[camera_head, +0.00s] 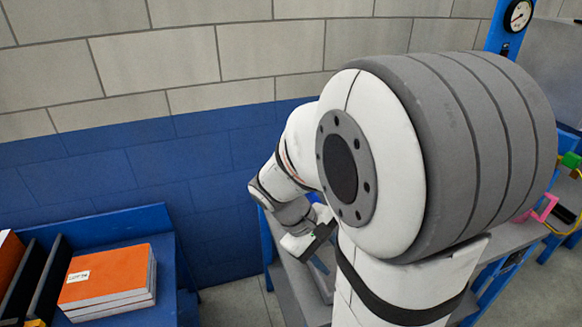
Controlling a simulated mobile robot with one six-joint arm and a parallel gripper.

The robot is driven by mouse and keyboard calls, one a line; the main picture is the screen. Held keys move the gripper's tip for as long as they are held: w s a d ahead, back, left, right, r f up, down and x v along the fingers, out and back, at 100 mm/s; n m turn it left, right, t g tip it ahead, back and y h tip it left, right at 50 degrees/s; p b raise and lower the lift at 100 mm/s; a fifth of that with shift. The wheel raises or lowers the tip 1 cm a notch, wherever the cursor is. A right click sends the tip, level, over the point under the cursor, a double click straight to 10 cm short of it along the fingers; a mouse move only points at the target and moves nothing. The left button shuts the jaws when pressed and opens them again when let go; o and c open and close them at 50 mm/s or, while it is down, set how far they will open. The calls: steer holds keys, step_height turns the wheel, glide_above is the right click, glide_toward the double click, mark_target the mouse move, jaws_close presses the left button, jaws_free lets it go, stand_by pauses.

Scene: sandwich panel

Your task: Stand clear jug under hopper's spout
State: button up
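My arm fills the middle and right of the head view and hides much of what lies behind it. My gripper (319,262) shows only in part, small and low, over a grey bench with a blue frame (290,285). Its fingers are too small and covered to tell whether they are open or shut, or whether they hold anything. I cannot make out the clear jug. I cannot make out the hopper or its spout either; they are out of view or behind my arm.
A stack of orange-topped panels (107,275) lies on a blue stand (120,228) at the left, beside black dividers (45,280). A gauge (517,15) is on a blue post at the upper right. Pink (541,207) and green (571,160) items show at the right.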

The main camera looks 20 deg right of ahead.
steer(key=w+d+f+n+h+p, duration=0.1)
steer(key=w+d+f+n+h, duration=0.2)
steer(key=d+f+n+h, duration=0.1)
steer(key=w+d+f+n+t+h+p, duration=0.1)
steer(key=w+d+f+n+h, duration=0.2)
steer(key=d, duration=0.4)
steer(key=w+d+f+n+h+p, duration=0.1)
steer(key=w+d+f+n+h, duration=0.2)
steer(key=d+f+n+h, duration=0.1)
steer(key=shift+w+d+f+n+h+p, duration=0.2)
steer(key=shift+d+n+h, duration=0.15)
steer(key=shift+n, duration=0.25)
steer(key=shift+w+d+f+n+h+p, duration=0.15)
steer(key=shift+d+n+h, duration=0.15)
steer(key=shift+n, duration=0.3)
steer(key=d+p, duration=0.1)
steer(key=d, duration=0.1)
steer(key=d+p, duration=0.1)
steer(key=d, duration=0.2)
steer(key=d+f+p, duration=0.1)
steer(key=d, duration=0.1)
steer(key=shift+d, duration=0.4)
jaws_close()
